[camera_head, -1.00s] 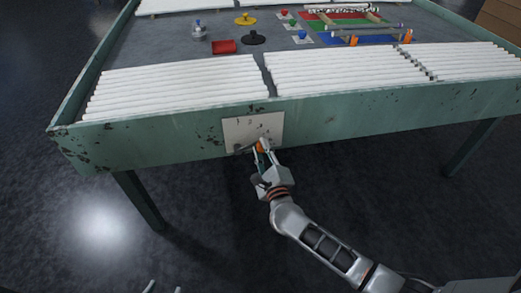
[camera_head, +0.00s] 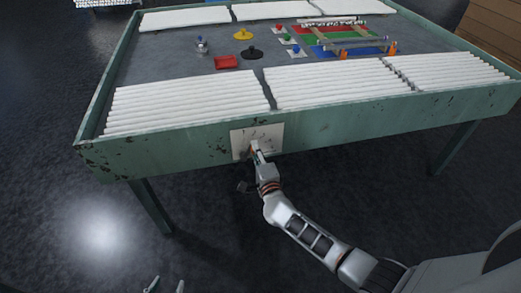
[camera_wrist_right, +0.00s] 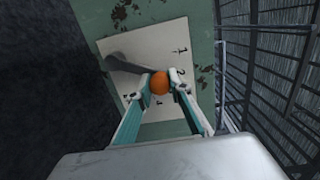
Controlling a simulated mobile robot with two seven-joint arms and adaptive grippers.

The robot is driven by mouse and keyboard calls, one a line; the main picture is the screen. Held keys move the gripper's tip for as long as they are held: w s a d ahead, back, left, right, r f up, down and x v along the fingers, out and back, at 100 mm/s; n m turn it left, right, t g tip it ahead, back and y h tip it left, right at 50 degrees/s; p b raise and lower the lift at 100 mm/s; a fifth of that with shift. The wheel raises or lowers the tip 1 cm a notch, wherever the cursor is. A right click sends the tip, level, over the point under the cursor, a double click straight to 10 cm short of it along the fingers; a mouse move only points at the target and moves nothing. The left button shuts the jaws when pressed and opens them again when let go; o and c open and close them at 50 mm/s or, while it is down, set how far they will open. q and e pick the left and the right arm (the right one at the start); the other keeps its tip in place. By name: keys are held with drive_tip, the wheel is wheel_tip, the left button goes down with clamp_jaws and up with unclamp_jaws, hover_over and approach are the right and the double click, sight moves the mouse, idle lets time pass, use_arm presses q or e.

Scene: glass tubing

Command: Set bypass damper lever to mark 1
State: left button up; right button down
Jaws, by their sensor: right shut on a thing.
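The damper plate (camera_head: 238,142) is a pale square on the table's green front side; it also shows in the right wrist view (camera_wrist_right: 160,42), with small printed numbers, a 1 near its upper right corner and a 2 below that. The dark grey lever (camera_wrist_right: 128,65) runs across the plate to an orange knob (camera_wrist_right: 160,83). My right gripper (camera_head: 254,149) is at the plate, its fingers shut on the knob from both sides. The lever itself is mostly hidden in the head view. My left gripper (camera_head: 165,286) shows only two fingertips, apart and empty, at the bottom edge.
The green table (camera_head: 340,121) has white tubes (camera_head: 185,102) along its front. A red tray (camera_head: 227,62), a black disc (camera_head: 252,52) and a yellow disc (camera_head: 243,34) lie further back. The floor below the plate is clear apart from the table legs.

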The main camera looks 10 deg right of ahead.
sight(247, 151)
drive_tip(key=shift+a+r+n+p, duration=0.5)
drive_tip(key=shift+a+n+p, duration=0.1)
drive_tip(key=shift+n, duration=0.2)
use_arm(q)
drive_tip(key=shift+w+a+r+p, duration=0.15)
drive_tip(key=shift+r+p, duration=0.1)
drive_tip(key=shift+r, duration=0.4)
drive_tip(key=shift+w+d+r+p, duration=0.1)
drive_tip(key=shift+w+r+p, duration=0.1)
drive_tip(key=shift+r, duration=0.45)
drive_tip(key=shift+w+a+r+p, duration=0.15)
drive_tip(key=shift+r+p, duration=0.1)
drive_tip(key=shift+r, duration=0.4)
use_arm(e)
drive_tip(key=shift+a+n, duration=1)
drive_tip(key=shift+n, duration=0.4)
use_arm(q)
drive_tip(key=shift+d, duration=0.1)
use_arm(e)
drive_tip(key=c, duration=1.8)
unclamp_jaws()
use_arm(q)
drive_tip(key=shift+s+f, duration=0.1)
drive_tip(key=shift+f, duration=0.05)
drive_tip(key=shift+s, duration=0.1)
use_arm(e)
drive_tip(key=s, duration=1.2)
drive_tip(key=shift+d+r, duration=0.15)
drive_tip(key=shift+r, duration=0.25)
